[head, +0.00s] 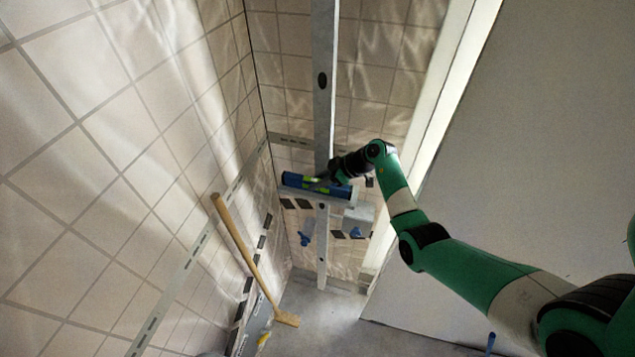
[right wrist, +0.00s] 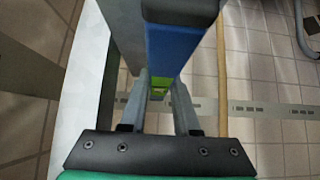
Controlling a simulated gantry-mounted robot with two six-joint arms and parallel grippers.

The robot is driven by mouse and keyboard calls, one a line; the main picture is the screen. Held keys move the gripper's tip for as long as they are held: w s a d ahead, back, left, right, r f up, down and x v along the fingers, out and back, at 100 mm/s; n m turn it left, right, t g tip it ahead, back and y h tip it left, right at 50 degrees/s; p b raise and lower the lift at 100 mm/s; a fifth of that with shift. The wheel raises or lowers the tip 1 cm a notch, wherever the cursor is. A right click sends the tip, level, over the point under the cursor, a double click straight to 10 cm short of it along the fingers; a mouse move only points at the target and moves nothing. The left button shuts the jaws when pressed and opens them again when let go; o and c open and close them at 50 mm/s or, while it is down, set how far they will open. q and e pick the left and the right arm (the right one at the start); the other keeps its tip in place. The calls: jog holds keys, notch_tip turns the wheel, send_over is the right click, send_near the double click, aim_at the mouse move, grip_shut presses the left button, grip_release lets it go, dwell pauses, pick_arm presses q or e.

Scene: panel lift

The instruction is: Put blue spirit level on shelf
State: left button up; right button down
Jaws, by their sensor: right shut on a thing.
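The blue spirit level (head: 296,180), with bright green vial parts, lies lengthwise over the grey shelf (head: 343,202) on the metal upright. I cannot tell if it touches the shelf. My right gripper (head: 324,182) reaches it from the right and is shut on it near its middle. In the right wrist view the blue spirit level (right wrist: 172,52) runs away between the two grey fingers of my right gripper (right wrist: 162,88). My left gripper is not in view.
A metal upright (head: 323,80) stands behind the shelf. Blue-handled items (head: 305,238) and a grey box (head: 358,218) show just below the shelf. A large pale panel (head: 530,150) fills the right side.

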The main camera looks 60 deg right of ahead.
jog(key=c, duration=0.7)
grip_release()
jog(key=shift+o, duration=0.2)
jog(key=p+v, duration=0.2)
jog(key=v, duration=1)
